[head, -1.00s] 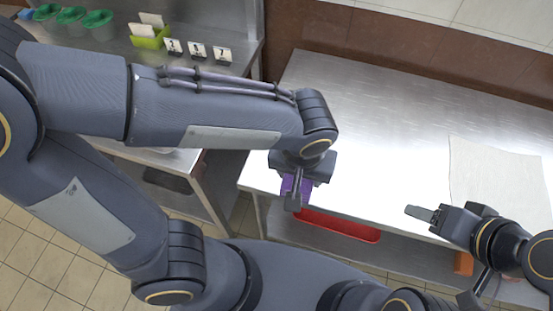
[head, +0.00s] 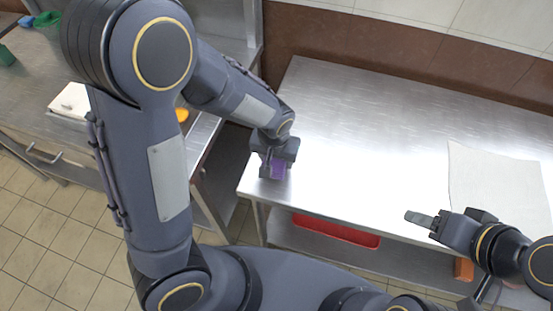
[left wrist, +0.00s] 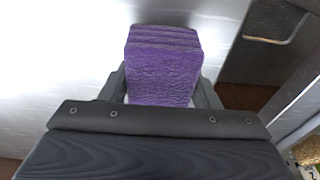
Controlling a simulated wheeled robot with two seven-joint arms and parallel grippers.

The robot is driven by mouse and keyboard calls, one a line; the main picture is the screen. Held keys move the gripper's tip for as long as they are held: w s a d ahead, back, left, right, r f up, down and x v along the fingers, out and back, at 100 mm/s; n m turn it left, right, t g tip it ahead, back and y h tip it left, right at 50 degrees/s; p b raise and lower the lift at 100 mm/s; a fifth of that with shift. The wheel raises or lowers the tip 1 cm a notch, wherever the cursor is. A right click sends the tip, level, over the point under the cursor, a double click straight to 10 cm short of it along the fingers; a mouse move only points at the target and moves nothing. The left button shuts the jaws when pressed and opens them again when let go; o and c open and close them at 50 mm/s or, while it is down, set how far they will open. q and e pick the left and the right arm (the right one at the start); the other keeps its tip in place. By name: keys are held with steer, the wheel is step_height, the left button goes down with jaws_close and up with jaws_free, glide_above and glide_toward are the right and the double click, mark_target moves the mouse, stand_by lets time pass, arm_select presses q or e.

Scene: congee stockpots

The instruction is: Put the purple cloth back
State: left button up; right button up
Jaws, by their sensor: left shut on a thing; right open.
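The purple cloth (left wrist: 163,72) is a folded, textured block between the fingers of my left gripper (left wrist: 163,95) in the left wrist view. In the head view the cloth (head: 279,170) shows below the left gripper (head: 274,172), over the left front part of the steel table (head: 350,130). The left gripper is shut on it. I cannot tell whether the cloth touches the tabletop. My right gripper (head: 429,218) is open and empty, at the table's front edge on the right.
A pale sheet (head: 495,190) lies on the table's right side. A red tray (head: 337,231) sits on the shelf below, with an orange object (head: 463,269) further right. Another steel counter (head: 30,100) stands at the left. The table's middle is clear.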

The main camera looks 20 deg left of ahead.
arm_select(q)
steer(key=shift+f, duration=0.5)
steer(key=shift+f, duration=0.15)
steer(key=o, duration=0.6)
steer(key=shift+f, duration=0.1)
steer(key=o, duration=0.4)
steer(key=shift+o, duration=0.2)
